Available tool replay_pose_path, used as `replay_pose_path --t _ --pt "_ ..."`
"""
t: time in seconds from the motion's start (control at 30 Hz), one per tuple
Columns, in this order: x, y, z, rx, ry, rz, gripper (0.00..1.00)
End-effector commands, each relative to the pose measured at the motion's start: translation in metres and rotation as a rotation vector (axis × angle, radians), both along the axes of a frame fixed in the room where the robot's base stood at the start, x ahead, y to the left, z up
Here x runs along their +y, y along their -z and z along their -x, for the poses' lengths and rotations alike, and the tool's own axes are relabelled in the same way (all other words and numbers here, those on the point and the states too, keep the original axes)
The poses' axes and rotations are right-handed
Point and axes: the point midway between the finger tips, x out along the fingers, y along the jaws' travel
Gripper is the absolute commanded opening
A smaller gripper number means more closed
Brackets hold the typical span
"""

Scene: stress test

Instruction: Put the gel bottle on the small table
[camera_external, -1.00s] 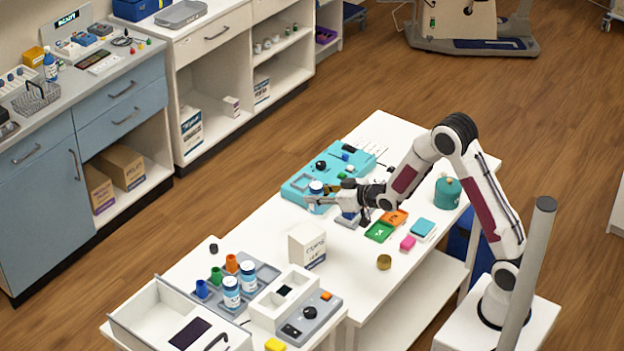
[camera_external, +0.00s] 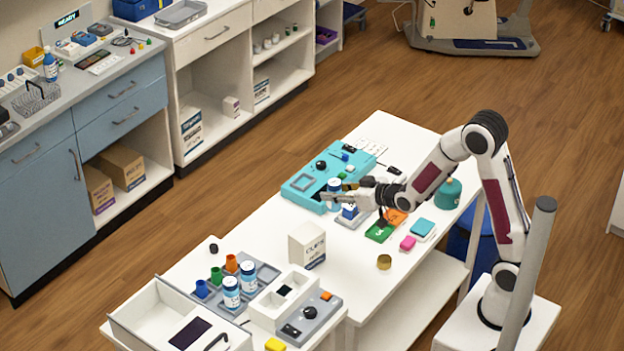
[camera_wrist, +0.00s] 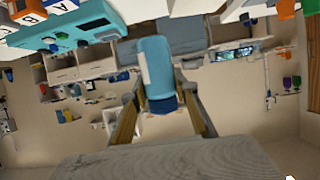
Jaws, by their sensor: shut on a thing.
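The gel bottle, which looks blue with a pale label, is between my gripper's fingers in the wrist view (camera_wrist: 158,68). In the external view, the held bottle (camera_external: 334,186) is small, upright or nearly so, beside the teal panel (camera_external: 300,184). My gripper (camera_external: 328,197) is shut on it; the two fingers also show in the wrist view (camera_wrist: 162,110). I cannot tell for certain whether the bottle is clear of the surface. A white table (camera_external: 262,232) extends below the arm; which part is the small table is unclear.
A white box (camera_external: 307,245) stands in front of the gripper. A grey rack (camera_external: 266,272) with two bottles and colored cups is at lower left, near an open white drawer or tray (camera_external: 140,318). Colored cards (camera_external: 379,232) and a teal jar (camera_external: 447,193) lie to the right.

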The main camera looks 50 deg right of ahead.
Motion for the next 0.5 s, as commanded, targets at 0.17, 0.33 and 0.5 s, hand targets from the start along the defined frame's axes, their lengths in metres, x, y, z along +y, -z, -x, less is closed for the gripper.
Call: replay_pose_path --t 0.17,0.33,0.5 --pt "-0.0001 -0.0004 -0.0004 -0.002 0.000 0.000 0.05" --pt "-0.0002 -0.0004 -0.0005 -0.002 0.000 0.000 0.05" --pt "-0.0031 -0.0004 -0.0005 -0.002 0.005 0.000 0.05"
